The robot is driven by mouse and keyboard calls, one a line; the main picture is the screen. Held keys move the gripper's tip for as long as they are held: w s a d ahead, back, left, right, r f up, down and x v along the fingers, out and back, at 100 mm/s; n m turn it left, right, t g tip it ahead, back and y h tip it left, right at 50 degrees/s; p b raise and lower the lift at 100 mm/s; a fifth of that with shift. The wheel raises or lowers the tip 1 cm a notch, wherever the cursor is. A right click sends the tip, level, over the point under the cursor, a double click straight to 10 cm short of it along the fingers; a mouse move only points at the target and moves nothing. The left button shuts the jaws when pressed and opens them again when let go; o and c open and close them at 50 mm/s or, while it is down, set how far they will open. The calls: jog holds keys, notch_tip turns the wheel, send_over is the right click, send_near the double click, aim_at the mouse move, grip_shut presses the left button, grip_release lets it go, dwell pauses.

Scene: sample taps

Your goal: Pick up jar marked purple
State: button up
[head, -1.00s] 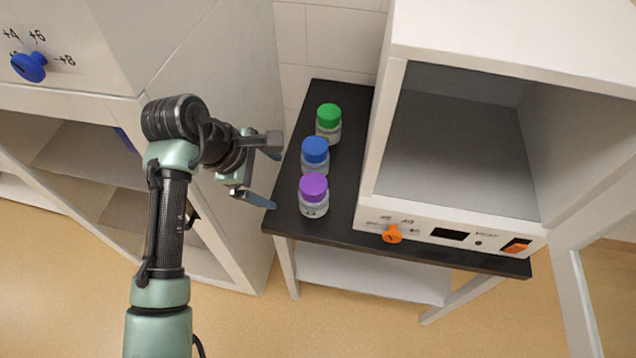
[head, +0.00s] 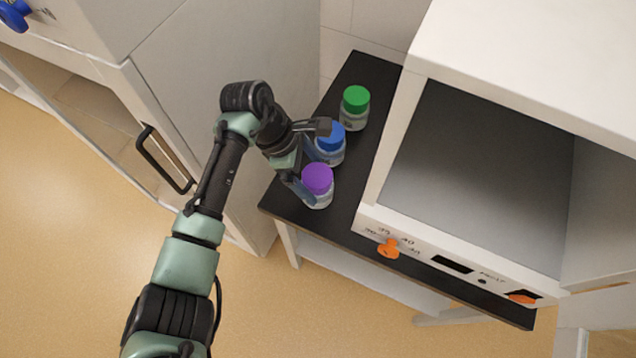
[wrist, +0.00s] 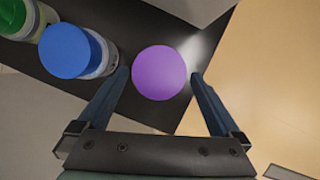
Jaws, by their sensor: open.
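The jar marked purple (head: 318,180) is a small clear jar with a purple lid, standing upright near the front left of the black table. In the wrist view the purple lid (wrist: 160,73) lies between the tips of my open fingers (wrist: 160,76), with a small gap on each side. Whether a finger touches the jar is not clear. The jar's body is hidden under its lid in the wrist view.
A blue-lidded jar (head: 330,139) stands right behind the purple one, near my left finger in the wrist view. A green-lidded jar (head: 355,104) stands farther back. A white oven-like box (head: 372,217) with an open front takes up the right of the black table (head: 290,200).

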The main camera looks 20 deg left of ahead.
jog(key=x, duration=0.6)
jog(key=shift+w, duration=0.1)
jog(key=shift+r, duration=0.1)
jog(key=c, duration=1.4)
